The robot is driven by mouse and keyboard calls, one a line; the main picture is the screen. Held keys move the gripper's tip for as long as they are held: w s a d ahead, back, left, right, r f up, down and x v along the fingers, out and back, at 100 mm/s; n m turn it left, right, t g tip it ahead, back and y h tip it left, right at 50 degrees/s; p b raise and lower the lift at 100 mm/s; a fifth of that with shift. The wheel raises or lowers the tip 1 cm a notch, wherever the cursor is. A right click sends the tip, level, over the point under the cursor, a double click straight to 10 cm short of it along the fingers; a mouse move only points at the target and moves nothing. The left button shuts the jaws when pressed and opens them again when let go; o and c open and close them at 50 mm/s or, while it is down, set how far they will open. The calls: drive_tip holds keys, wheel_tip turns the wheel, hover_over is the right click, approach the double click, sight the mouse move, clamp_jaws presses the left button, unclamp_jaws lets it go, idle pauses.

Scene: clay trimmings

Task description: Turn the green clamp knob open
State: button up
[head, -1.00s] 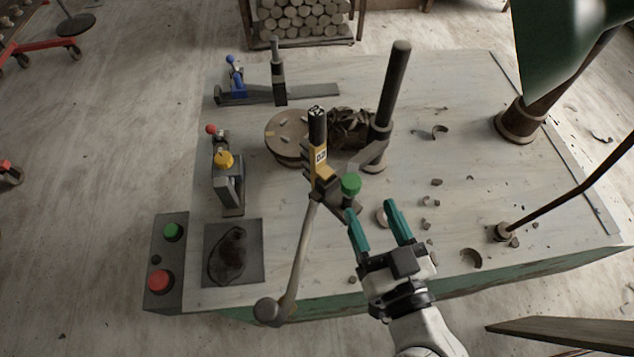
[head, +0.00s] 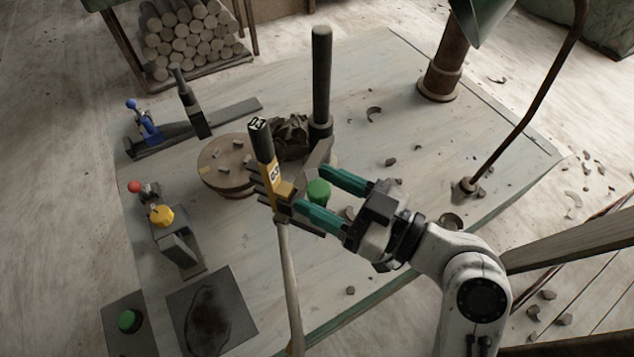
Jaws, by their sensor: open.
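The green clamp knob (head: 319,192) is a short ribbed cylinder on a dark clamp (head: 308,215), beside the yellow and black upright piece marked 03 (head: 272,178). My gripper (head: 314,192) has teal fingers and points left. Its fingers are apart, one on the far side of the knob and one on the near side, so the knob shows in the gap between them. I cannot tell whether either finger touches the knob. The knob's lower part is partly hidden by the near finger.
A thick dark post (head: 321,75) stands just behind the clamp. A round wooden disc (head: 228,178) and dark clay lumps lie to the left. A yellow knob (head: 161,215) is on another fixture. A pale lever (head: 287,285) runs toward the front. Clay scraps dot the tabletop (head: 420,150).

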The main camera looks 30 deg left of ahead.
drive_tip(key=shift+a, duration=0.55)
drive_tip(key=c, duration=0.9)
drive_tip(key=shift+c, duration=0.2)
